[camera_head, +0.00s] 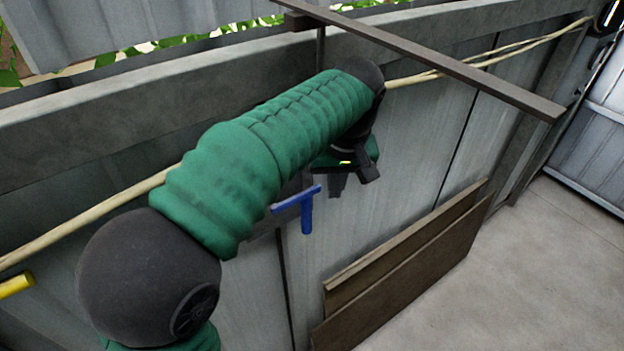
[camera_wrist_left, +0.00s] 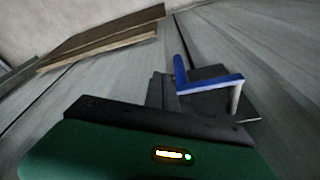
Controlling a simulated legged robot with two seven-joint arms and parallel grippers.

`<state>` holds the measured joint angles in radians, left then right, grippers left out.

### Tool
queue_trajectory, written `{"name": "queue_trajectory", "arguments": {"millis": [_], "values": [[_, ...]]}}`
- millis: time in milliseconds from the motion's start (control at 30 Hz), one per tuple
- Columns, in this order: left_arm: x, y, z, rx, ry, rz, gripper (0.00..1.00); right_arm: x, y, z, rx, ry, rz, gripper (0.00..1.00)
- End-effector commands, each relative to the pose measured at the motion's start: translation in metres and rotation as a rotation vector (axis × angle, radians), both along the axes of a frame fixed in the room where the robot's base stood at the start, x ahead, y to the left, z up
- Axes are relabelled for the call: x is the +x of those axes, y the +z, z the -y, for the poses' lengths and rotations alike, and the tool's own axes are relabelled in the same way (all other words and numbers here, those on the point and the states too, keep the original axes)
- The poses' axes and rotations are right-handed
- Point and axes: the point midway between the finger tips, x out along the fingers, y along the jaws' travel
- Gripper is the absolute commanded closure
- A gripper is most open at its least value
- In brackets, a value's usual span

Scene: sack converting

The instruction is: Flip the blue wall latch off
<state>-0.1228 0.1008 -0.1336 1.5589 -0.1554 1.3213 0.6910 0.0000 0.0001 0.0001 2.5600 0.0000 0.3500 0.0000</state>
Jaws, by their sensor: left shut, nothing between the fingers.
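The blue wall latch (camera_head: 306,208) is a T-shaped handle on the grey panelled wall, near the middle of the head view. In the left wrist view the blue latch (camera_wrist_left: 210,85) shows as an L-shaped bar against a dark plate, just beyond the gripper. My left gripper (camera_head: 338,186) is to the right of the latch, shut and empty, with its fingers pointing down along the wall. There appears to be a small gap between them in the head view; contact cannot be told. My left arm's green sleeve hides the wall above the latch. My right gripper is not in view.
Brown boards (camera_head: 405,265) lean against the wall at the lower right. A tan rope (camera_head: 95,212) runs along the wall behind my arm. A dark beam (camera_head: 440,62) juts out above. A yellow handle (camera_head: 16,284) is at the far left. The concrete floor (camera_head: 540,265) is clear.

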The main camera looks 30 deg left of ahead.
Motion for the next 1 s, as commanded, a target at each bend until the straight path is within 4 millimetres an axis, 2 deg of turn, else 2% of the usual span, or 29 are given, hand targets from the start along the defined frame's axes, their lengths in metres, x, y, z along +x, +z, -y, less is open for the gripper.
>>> {"name": "queue_trajectory", "arguments": {"millis": [100, 233, 300, 400, 500, 767, 867, 1000], "values": [[-0.001, 0.046, -0.005, 0.012, 0.127, 0.020, 1.00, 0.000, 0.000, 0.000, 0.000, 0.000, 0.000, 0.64], [-0.015, 0.104, -0.011, 0.025, 0.318, 0.042, 1.00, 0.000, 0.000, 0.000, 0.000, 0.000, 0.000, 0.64], [-0.025, 0.127, -0.013, 0.029, 0.403, 0.051, 1.00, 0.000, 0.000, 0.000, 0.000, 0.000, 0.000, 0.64], [-0.035, 0.145, -0.014, 0.030, 0.477, 0.057, 1.00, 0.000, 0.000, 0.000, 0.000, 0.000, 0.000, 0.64], [-0.039, 0.151, -0.014, 0.031, 0.504, 0.059, 1.00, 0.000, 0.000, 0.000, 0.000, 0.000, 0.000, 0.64], [-0.039, 0.150, -0.014, 0.030, 0.503, 0.058, 1.00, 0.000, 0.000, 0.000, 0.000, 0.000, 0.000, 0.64], [-0.038, 0.145, -0.015, 0.031, 0.502, 0.058, 1.00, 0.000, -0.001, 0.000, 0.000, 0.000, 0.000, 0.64], [-0.037, 0.125, -0.021, 0.031, 0.501, 0.055, 1.00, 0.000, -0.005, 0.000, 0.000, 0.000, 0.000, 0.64]]}}
